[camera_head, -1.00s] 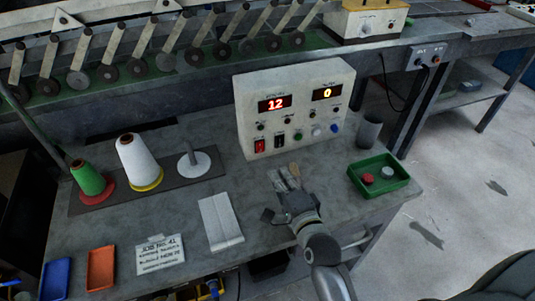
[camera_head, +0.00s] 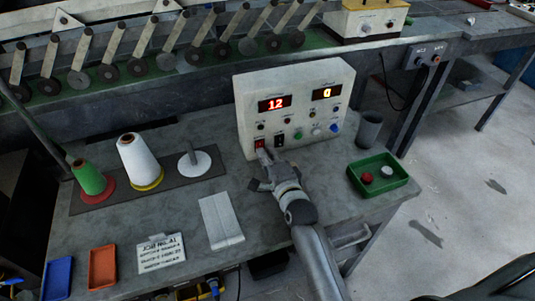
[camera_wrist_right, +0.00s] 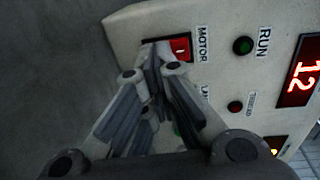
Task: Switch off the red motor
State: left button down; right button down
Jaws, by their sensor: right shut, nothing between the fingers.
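The red motor switch (camera_head: 259,144) is a rocker at the lower left of the control box front. In the right wrist view the red switch (camera_wrist_right: 181,49) sits beside the label MOTOR, partly covered by my fingers. My right gripper (camera_head: 264,156) is shut and empty, with its fingertips at the switch. In the right wrist view the shut fingertips (camera_wrist_right: 153,58) overlap the switch's edge; I cannot tell whether they press it. My left gripper is not in view.
The cream control box (camera_head: 345,88) shows 12 and 0 on its displays. A black switch (camera_head: 279,140) is beside the red one. Thread cones, including a white one (camera_head: 138,160), stand left. A green tray (camera_head: 360,186) and a grey cup (camera_head: 369,130) stand right.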

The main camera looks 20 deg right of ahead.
jog(key=shift+w+f+b, duration=0.15)
jog(key=shift+f+b, duration=0.15)
jog(key=shift+b, duration=0.45)
jog(key=shift+r+t, duration=0.25)
jog(key=shift+t, duration=0.05)
jog(key=shift+r, duration=0.1)
